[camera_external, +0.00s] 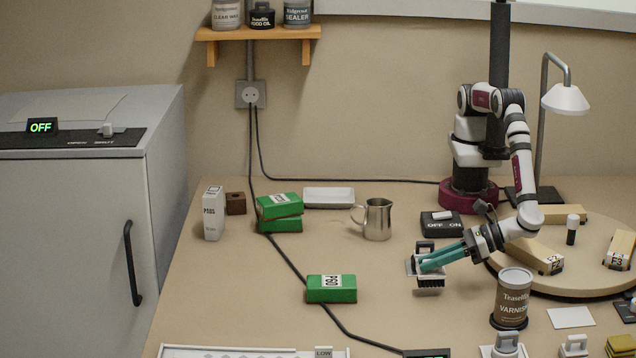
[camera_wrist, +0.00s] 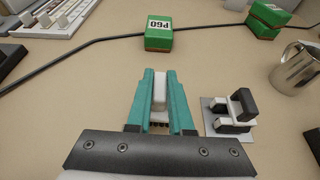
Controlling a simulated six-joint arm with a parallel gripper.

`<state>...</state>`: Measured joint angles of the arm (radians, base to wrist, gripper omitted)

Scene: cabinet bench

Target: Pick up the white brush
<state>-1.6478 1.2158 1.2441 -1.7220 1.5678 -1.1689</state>
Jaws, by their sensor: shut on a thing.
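The white brush (camera_wrist: 159,92) is between the teal fingers of my gripper (camera_wrist: 160,88) in the wrist view, its pale handle running lengthwise between them. Dark bristles show at its near end. In the external view my gripper (camera_external: 432,260) reaches down to the left, shut on the brush (camera_external: 430,283), whose black bristles point down just below the fingers. The fingers hide much of its handle there. Whether the bristles touch the bench, I cannot tell.
A black-and-white piece on a pale plate (camera_wrist: 232,112) stands close beside the fingers. A green P60 block (camera_external: 331,289) lies left, a metal jug (camera_external: 377,219) behind, and a varnish tin (camera_external: 512,298) to the right. A black cable (camera_external: 290,263) crosses the bench.

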